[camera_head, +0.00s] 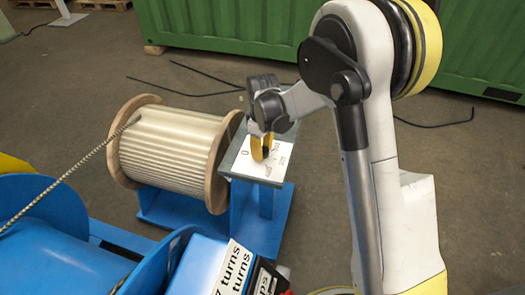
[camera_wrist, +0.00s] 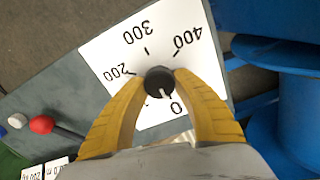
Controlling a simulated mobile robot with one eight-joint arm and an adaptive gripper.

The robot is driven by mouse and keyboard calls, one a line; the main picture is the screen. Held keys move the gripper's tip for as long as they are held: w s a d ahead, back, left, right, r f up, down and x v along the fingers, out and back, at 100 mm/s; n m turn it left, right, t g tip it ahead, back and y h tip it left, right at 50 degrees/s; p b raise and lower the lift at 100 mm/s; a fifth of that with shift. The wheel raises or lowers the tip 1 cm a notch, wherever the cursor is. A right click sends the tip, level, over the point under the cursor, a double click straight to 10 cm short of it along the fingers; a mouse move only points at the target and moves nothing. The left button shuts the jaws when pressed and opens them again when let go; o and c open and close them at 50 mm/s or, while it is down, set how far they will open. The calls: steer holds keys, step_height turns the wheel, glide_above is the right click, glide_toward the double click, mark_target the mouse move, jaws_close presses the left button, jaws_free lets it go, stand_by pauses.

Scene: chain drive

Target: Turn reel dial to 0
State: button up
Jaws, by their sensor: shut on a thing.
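The reel dial is a small black round knob (camera_wrist: 159,82) on a white scale plate (camera_wrist: 112,55) marked 0, 200, 300 and 400. A short white mark on the knob points down and slightly right in the wrist view, toward the 0. My gripper (camera_wrist: 163,76) has its two yellow fingers shut on the knob, one on each side. In the head view my gripper (camera_head: 261,148) reaches down onto the white plate (camera_head: 273,174) on its grey stand. The fingers hide the knob there.
A wooden reel (camera_head: 172,150) wound with pale line stands left of the dial stand. A red knob (camera_wrist: 41,125) and a white button (camera_wrist: 17,120) sit on the grey panel. Blue machine parts (camera_head: 60,255) fill the front left. Dark cables lie on the floor behind.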

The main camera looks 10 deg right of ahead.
stand_by(0.4)
steer(key=o, duration=1.2)
steer(key=shift+r, duration=0.1)
step_height(320, 180, up, 12)
steer(key=shift+f, duration=0.1)
